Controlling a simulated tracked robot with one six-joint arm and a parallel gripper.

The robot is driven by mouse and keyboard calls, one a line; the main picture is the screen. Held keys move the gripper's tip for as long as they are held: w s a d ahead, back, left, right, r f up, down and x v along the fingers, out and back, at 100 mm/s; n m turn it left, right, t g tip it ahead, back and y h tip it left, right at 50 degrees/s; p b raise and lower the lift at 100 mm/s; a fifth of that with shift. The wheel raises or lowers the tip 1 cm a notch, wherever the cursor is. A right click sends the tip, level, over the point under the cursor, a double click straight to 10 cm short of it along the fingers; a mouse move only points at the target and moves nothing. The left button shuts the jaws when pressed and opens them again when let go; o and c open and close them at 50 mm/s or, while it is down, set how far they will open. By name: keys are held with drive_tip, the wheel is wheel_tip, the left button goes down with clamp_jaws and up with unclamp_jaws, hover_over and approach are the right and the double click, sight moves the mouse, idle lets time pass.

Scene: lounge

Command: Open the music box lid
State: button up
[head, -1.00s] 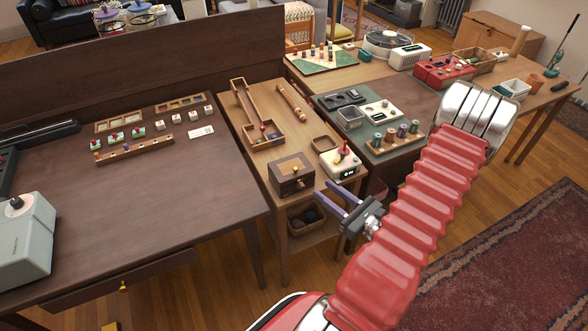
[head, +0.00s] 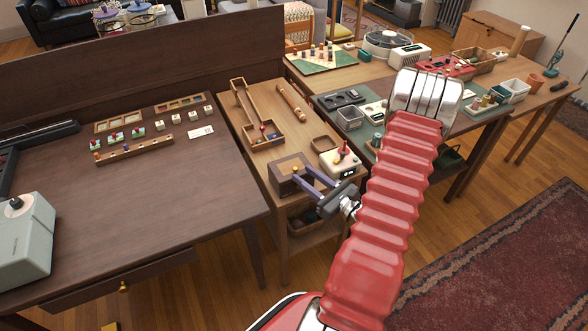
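The music box, a small dark wooden box (head: 284,174), stands near the front edge of the narrow light-wood table. Its lid looks down, and a small brass knob (head: 295,169) shows at its right side. My gripper (head: 302,176) reaches in from the right with two purple-grey fingers. The fingers are apart, and their tips are at the box's right face, close to the knob. They cover part of that face. I cannot tell whether they touch the box or the knob.
A wooden tray with balls (head: 264,140) lies behind the box. A low shelf with a basket (head: 303,222) is below. The dark desk (head: 150,205) at left has free room.

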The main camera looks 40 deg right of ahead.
sight(297, 170)
drive_tip(key=shift+w, duration=2.75)
drive_tip(key=shift+c, duration=0.7)
clamp_jaws()
drive_tip(key=shift+a, duration=0.15)
